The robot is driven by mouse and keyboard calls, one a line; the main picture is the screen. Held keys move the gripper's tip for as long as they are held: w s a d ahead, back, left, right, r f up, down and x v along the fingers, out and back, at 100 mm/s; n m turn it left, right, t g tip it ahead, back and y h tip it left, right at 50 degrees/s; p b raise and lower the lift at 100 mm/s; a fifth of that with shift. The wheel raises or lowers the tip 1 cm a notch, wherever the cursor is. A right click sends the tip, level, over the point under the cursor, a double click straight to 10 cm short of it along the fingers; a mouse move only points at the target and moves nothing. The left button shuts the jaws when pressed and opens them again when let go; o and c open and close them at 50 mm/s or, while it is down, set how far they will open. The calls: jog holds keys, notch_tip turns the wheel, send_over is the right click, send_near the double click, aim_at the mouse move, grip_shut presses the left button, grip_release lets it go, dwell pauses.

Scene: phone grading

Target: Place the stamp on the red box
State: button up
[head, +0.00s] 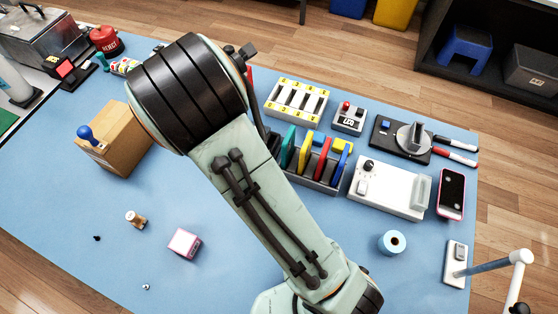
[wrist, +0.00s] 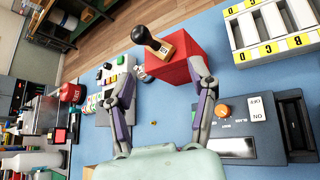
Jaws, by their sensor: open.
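In the wrist view a red box (wrist: 185,66) sits on the blue table beyond my fingers. The stamp (wrist: 147,39), with a black knobbed handle and a pale wooden base, appears to rest on the red box at its upper left edge. My gripper (wrist: 162,78) is open, with one finger left of the box and one on its right. Nothing is held between the fingers. The right finger overlaps the box in the picture; I cannot tell whether they touch. In the head view my arm hides the gripper and stamp; only a sliver of red (head: 250,75) shows.
A white lettered tray (head: 296,102) and a rack of coloured plates (head: 316,160) stand right of my arm. A wooden box (head: 113,145) with a blue-knobbed tool stands left. A small pink-white box (head: 184,243) lies at the front. The left front table is mostly clear.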

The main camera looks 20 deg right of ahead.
jog(key=s+r+m+g+y, duration=0.1)
jog(key=s+m+g, duration=0.3)
jog(key=s+m, duration=0.4)
jog(key=s+a+r+m+g+y, duration=0.1)
jog(key=s+m+g+y, duration=0.2)
jog(key=s+m, duration=0.5)
jog(key=s+a+r+m+g+y, duration=0.1)
jog(key=s+m+g, duration=0.3)
jog(key=s, duration=1.7)
jog(key=r+m, duration=0.1)
jog(key=m, duration=0.3)
jog(key=shift+s+a+g+y, duration=0.2)
jog(key=shift+s+g+y, duration=0.1)
jog(key=shift+s+y, duration=0.1)
jog(key=shift+r, duration=0.1)
jog(key=shift+c, duration=1.3)
jog(key=shift+w, duration=0.1)
